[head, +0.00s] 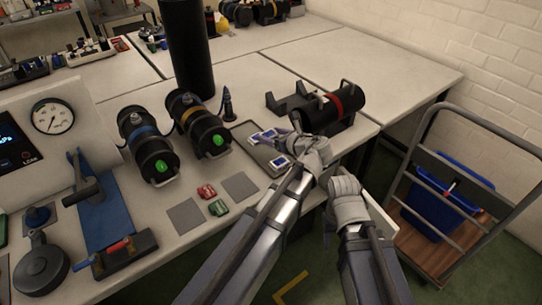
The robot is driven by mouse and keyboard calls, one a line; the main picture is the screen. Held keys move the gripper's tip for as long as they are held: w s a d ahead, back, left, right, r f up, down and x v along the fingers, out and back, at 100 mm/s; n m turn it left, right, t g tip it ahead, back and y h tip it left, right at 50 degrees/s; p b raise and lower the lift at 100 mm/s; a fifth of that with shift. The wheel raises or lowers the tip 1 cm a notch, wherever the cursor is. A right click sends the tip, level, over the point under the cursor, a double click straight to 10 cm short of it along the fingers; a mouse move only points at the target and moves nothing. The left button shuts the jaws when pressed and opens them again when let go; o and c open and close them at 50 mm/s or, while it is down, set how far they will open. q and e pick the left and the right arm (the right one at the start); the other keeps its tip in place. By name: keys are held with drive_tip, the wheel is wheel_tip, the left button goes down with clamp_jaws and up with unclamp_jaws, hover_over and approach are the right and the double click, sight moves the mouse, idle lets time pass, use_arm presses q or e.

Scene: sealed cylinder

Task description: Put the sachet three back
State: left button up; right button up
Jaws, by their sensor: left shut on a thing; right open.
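A blue-and-white sachet (264,136) lies on the grey tray (240,131). A second blue-and-white sachet (281,162) is at the tray's near right end, against my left gripper (294,154). My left gripper is shut and appears to hold this second sachet; the fingertips are partly hidden by the wrist. Sachet numbers are unreadable.
Two black cylinders with green-marked ends (155,160) (211,140) lie left of the tray. A black cylinder with a red band (345,102) rests in a cradle behind my grippers. A gauge box (52,117) stands left. A cart with a blue bin (447,197) stands right of the table.

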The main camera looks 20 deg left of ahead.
sight(271, 156)
use_arm(q)
drive_tip(key=shift+f+b, duration=2.65)
drive_tip(key=shift+f, duration=0.6)
drive_tip(key=shift+f, duration=0.1)
drive_tip(key=shift+f, duration=0.15)
drive_tip(key=o, duration=1)
drive_tip(key=shift+o, duration=0.2)
